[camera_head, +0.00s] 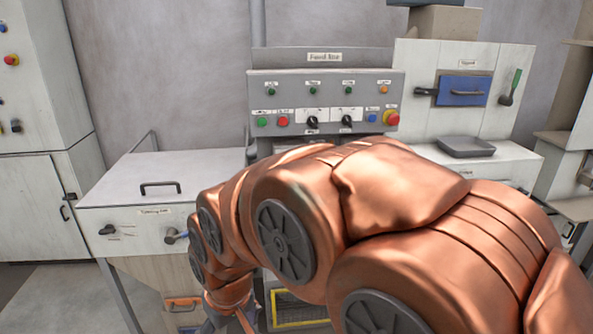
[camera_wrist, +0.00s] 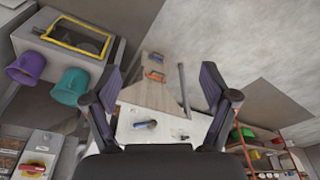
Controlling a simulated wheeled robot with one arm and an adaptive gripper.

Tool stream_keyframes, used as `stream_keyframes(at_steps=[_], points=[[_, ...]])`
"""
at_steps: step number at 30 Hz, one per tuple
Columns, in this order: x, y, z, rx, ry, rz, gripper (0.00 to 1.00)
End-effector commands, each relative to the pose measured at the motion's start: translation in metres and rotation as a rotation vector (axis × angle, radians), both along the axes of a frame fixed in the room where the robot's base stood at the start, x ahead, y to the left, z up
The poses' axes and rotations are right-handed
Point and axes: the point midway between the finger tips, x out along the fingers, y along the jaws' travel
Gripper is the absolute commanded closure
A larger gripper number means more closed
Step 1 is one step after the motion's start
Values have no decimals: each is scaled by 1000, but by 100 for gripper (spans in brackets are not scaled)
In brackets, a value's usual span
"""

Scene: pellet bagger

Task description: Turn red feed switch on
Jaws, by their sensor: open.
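My gripper (camera_wrist: 161,82) is open and empty in the wrist view, its two dark fingers wide apart. In the wrist view a red switch on a yellow base (camera_wrist: 36,168) sits at the lower left, away from the fingers. I cannot tell from the blurred labels which red control is the feed switch. My copper arm covers the area below the panel.
A white cabinet with a blue flap (camera_head: 462,91) and grey tray (camera_head: 466,147) is at right. Purple (camera_wrist: 27,68) and green (camera_wrist: 70,86) spouts protrude at left in the wrist view.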

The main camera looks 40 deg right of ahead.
Motion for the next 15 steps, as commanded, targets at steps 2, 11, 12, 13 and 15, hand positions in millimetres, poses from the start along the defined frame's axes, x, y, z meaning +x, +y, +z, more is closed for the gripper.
stream_keyframes(at_steps=[2,11,12,13,15], points=[[44,-17,-17,-9,-98,-33,3],[197,-103,-25,-78,-521,-148,0],[214,-117,-24,-91,-576,-163,0],[225,-128,-25,-101,-613,-175,0],[251,-155,-23,-129,-710,-202,0]])
